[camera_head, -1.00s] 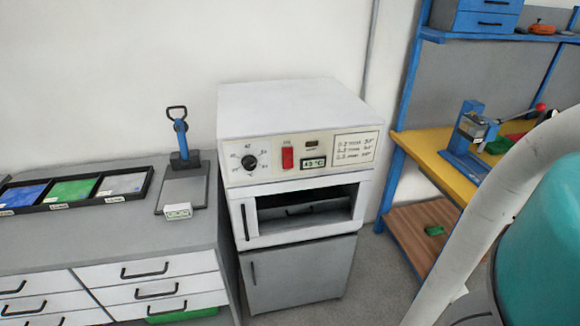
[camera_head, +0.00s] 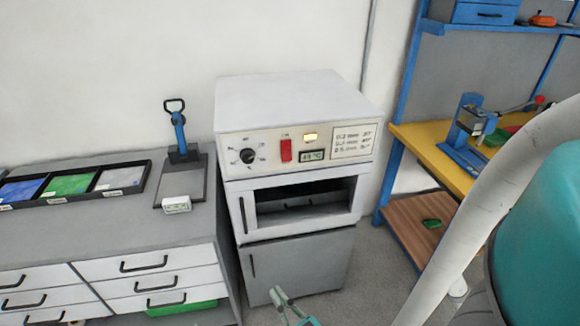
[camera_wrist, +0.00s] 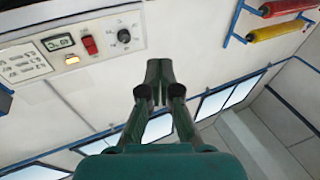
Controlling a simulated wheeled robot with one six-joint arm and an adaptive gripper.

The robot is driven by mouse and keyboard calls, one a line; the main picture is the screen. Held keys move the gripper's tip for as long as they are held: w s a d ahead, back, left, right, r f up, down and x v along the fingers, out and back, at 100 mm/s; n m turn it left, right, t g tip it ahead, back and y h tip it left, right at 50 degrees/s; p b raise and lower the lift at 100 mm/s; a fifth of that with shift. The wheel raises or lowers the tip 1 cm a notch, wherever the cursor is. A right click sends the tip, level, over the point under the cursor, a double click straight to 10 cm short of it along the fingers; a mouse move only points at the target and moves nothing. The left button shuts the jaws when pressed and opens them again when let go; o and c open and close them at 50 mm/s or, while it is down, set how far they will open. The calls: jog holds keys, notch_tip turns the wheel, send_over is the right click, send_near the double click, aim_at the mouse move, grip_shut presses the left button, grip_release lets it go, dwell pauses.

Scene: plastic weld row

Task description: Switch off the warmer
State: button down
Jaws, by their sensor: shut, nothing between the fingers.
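The warmer (camera_head: 295,95) is a white box with an open-fronted chamber, standing on a grey cabinet. Its panel carries a black dial (camera_head: 247,156), a red switch (camera_head: 286,150), a small lit yellow lamp (camera_head: 310,137) and a temperature display (camera_head: 312,155). In the wrist view the panel appears turned over at upper left, with the red switch (camera_wrist: 89,45), dial (camera_wrist: 124,36) and lit lamp (camera_wrist: 72,60). My gripper (camera_head: 278,293) is low in front of the grey cabinet door, below the panel and apart from it. Its fingers (camera_wrist: 159,65) are closed and empty.
A grey drawer bench (camera_head: 110,235) stands at left, with a tray of coloured sheets (camera_head: 30,203) and a blue-handled tool (camera_head: 179,135) on it. A blue-framed yellow workbench (camera_head: 425,140) is at right. Floor shows between the cabinet and that workbench.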

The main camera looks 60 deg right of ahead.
aim_at(288, 154)
jog(key=w+d+r+m+g+h, duration=0.1)
jog(key=w+d+r+h, duration=0.1)
jog(key=d, duration=0.5)
jog(key=w+d+r+m+h, duration=0.1)
jog(key=d+r+m+h, duration=0.1)
jog(key=d, duration=0.5)
jog(key=w+d+r+m+g+h, duration=0.1)
jog(key=w+d+r+m+h, duration=0.1)
jog(key=d+r+h, duration=0.2)
jog(key=d+h, duration=0.1)
jog(key=d, duration=0.2)
jog(key=shift+w+d+r+g, duration=0.25)
jog(key=shift+w+r+g, duration=0.05)
jog(key=shift+w+r, duration=0.05)
jog(key=x, duration=0.4)
jog(key=f+x, duration=0.1)
jog(key=x, duration=0.6)
jog(key=shift+w+d, duration=0.45)
jog(key=shift+d, duration=0.05)
jog(key=shift+w+d+f, duration=0.25)
jog(key=shift+w+d, duration=0.25)
jog(key=shift+d, duration=0.05)
